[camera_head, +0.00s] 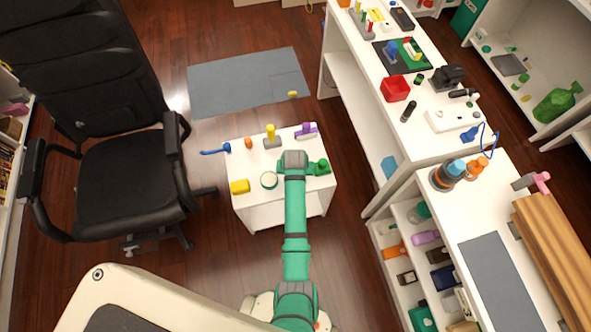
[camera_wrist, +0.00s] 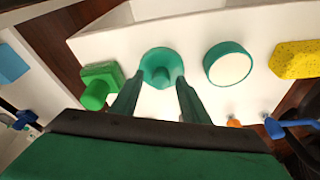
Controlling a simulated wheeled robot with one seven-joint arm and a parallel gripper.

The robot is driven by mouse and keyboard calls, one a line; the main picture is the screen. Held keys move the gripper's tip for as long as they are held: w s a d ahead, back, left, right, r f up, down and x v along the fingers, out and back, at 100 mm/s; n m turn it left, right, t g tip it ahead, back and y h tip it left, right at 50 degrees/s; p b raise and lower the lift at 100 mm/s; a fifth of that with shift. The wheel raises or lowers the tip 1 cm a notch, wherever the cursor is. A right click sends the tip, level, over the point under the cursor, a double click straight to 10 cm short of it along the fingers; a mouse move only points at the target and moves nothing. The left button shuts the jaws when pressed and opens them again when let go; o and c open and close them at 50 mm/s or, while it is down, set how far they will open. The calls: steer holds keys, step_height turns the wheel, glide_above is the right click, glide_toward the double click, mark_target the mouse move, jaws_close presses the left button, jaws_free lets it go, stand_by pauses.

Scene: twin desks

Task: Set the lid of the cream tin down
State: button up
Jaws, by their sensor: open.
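The round cream tin (camera_head: 268,180) stands on the small white table (camera_head: 262,212), its pale round top showing inside a green rim. It also shows in the wrist view (camera_wrist: 230,66). The green lid (camera_wrist: 160,62), a disc with a round knob, appears to lie knob up on the white tabletop beside the tin, apart from it. My gripper (camera_wrist: 160,75) is open, with one finger on each side of the knob. In the head view my gripper (camera_head: 293,160) hides the lid. Whether the fingers touch the lid cannot be told.
Close by on the table are a green block with a cylinder (camera_wrist: 98,86), a yellow block (camera_head: 240,187), an orange piece (camera_head: 248,143), a blue tool (camera_head: 215,149), a yellow-topped grey piece (camera_head: 271,138) and a purple piece (camera_head: 306,131). A black chair (camera_head: 120,180) stands left.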

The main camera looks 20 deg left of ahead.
steer(key=a+v, duration=0.1)
steer(key=v, duration=0.9)
steer(key=s+d+m+t+y, duration=0.1)
steer(key=s+d+t, duration=0.15)
steer(key=s, duration=0.55)
steer(key=s+d+m+t, duration=0.2)
steer(key=s+t, duration=0.2)
steer(key=s, duration=0.4)
steer(key=s+d+r+t, duration=0.2)
steer(key=s+d+r, duration=0.2)
steer(key=r, duration=0.3)
steer(key=s+d+r+t+h, duration=0.1)
steer(key=s+d+r, duration=0.3)
steer(key=s+r, duration=0.2)
steer(key=s+d+r+t+h, duration=0.1)
steer(key=s+d+r+t, duration=0.1)
steer(key=s+r, duration=0.3)
step_height(320, 180, up, 3)
steer(key=shift+s+d+f+t, duration=0.2)
steer(key=shift+d+t, duration=0.15)
steer(key=shift+d, duration=0.55)
steer(key=shift+c, duration=1.2)
steer(key=shift+w, duration=0.1)
